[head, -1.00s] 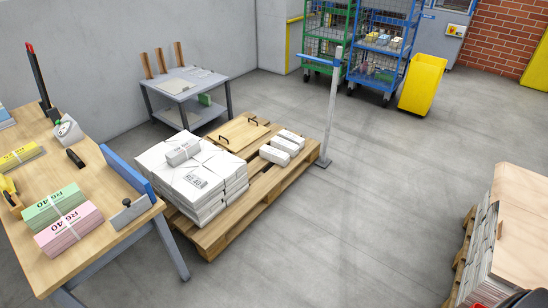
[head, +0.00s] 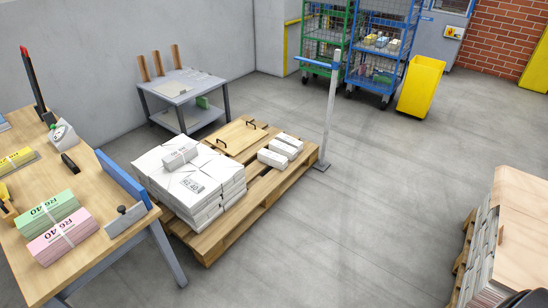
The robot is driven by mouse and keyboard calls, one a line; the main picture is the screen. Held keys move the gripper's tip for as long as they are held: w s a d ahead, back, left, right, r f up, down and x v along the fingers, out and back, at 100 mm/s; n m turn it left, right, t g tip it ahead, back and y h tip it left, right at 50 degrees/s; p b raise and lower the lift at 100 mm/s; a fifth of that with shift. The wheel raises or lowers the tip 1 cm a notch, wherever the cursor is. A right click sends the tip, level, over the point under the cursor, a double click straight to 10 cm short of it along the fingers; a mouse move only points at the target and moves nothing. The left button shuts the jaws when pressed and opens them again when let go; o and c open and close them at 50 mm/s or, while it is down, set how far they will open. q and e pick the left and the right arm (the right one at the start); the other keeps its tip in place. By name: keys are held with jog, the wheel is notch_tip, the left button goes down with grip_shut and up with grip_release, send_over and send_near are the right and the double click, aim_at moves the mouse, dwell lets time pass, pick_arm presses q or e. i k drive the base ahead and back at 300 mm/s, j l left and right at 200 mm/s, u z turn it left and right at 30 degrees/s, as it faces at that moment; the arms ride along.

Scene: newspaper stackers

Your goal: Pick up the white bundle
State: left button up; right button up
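A small white bundle (head: 180,154) lies on top of a large stack of white paper packs (head: 205,186) on the wooden pallet (head: 232,232). Two more white bundles, a nearer one (head: 272,158) and a farther one (head: 291,139), lie side by side at the pallet's right. I cannot tell which of these the task means. Neither of my grippers is recognisable in the head view.
A workbench (head: 92,225) at left holds green (head: 48,209) and pink (head: 64,237) bundles. A wooden board with handles (head: 236,136) lies on the pallet. A post (head: 331,110) stands beside it. Another stack (head: 520,225) is at right. The middle floor is clear.

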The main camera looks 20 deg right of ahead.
aim_at(271, 159)
jog(key=i+l+z, duration=0.1)
jog(key=i+l, duration=0.65)
jog(key=i, duration=0.3)
jog(key=i+l+z, duration=0.15)
jog(key=i+l, duration=0.2)
jog(key=i, duration=0.15)
jog(key=i+l, duration=0.3)
jog(key=i, duration=0.25)
jog(key=k+z, duration=0.05)
